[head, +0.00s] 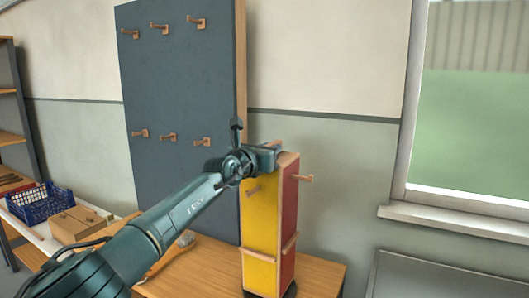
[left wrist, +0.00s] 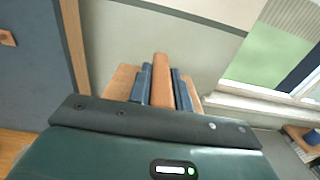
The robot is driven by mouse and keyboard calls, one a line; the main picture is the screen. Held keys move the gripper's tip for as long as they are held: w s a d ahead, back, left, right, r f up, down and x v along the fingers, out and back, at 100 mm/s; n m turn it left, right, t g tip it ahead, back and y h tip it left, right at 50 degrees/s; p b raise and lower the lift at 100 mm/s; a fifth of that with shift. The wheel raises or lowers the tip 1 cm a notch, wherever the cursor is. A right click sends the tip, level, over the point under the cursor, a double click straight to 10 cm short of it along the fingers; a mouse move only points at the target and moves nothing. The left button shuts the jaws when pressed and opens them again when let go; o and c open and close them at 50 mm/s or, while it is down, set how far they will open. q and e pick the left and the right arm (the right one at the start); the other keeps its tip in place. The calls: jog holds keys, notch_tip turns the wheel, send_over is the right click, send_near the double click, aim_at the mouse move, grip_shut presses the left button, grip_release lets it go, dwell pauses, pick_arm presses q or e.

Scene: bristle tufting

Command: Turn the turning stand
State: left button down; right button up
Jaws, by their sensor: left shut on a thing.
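The turning stand (head: 260,232) is a tall block on a round dark base, with a yellow face to the left and a red face to the right. It stands upright on the wooden table, with wooden pegs and ledges on its sides. My left gripper (head: 272,150) is at its top. In the left wrist view its two dark blue fingers (left wrist: 160,88) are shut on a wooden bar (left wrist: 161,70) above the stand's wooden top (left wrist: 121,82). My left arm hides part of the table. My right gripper is out of view.
A dark pegboard (head: 180,90) with several wooden hooks stands behind. At the left are a blue crate (head: 40,205) and a wooden box (head: 78,224). A brush-like tool (head: 172,254) lies near my arm. A window sill (head: 450,222) is at the right.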

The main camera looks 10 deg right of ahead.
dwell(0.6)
pick_arm(q)
jog(key=c, duration=1.3)
grip_release()
